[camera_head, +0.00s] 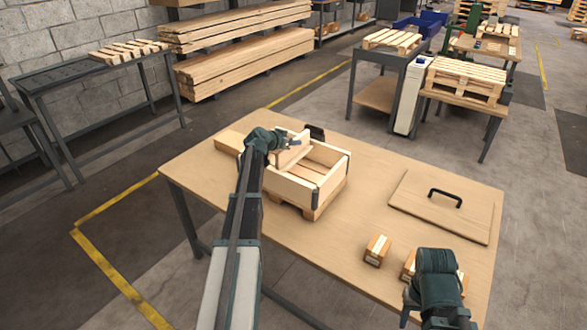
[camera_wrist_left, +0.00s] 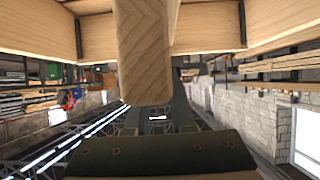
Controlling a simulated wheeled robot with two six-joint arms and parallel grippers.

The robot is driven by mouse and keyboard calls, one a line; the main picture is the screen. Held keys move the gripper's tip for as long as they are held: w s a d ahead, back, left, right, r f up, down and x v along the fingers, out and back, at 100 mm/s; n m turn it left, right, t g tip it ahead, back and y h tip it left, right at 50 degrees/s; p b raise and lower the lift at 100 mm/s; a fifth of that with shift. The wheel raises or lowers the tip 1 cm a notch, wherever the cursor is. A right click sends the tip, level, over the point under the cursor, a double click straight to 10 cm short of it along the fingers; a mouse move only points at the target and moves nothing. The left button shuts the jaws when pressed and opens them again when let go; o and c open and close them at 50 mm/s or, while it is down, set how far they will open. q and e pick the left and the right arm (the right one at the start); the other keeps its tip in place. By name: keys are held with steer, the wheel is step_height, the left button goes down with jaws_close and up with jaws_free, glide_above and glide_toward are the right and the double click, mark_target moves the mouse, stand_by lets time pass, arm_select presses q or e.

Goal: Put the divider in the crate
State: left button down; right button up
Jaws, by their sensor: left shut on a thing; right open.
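The crate (camera_head: 288,190) is an open wooden box with dark corner brackets, standing on a small pallet on the table. My left gripper (camera_head: 289,142) is at the crate's far left part and is shut on the divider (camera_head: 291,155), a pale wooden board. In the left wrist view the divider (camera_wrist_left: 145,50) fills the middle, with crate walls (camera_wrist_left: 210,30) around it. Whether its lower edge touches the crate floor is hidden. My right gripper (camera_head: 409,303) is open near the table's front right, partly hidden by its own wrist.
A wooden lid with a black handle (camera_head: 432,213) lies on the table's right side. Small boxes (camera_head: 377,251) sit near the front edge, some partly behind my right arm. A flat wooden piece (camera_head: 230,141) lies left of the crate. The table between crate and lid is clear.

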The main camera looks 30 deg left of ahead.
mark_target(293, 158)
arm_select(q)
step_height(293, 158, down, 4)
steer(key=shift+r+b, duration=0.25)
steer(key=shift+b, duration=0.85)
arm_select(e)
step_height(293, 158, down, 4)
steer(key=shift+r, duration=0.25)
arm_select(q)
step_height(293, 158, down, 4)
steer(key=b, duration=0.4)
steer(key=shift+r, duration=0.15)
arm_select(e)
step_height(293, 158, down, 4)
steer(key=shift+r, duration=0.15)
arm_select(q)
steer(key=c, duration=0.8)
jaws_free()
steer(key=shift+o, duration=0.2)
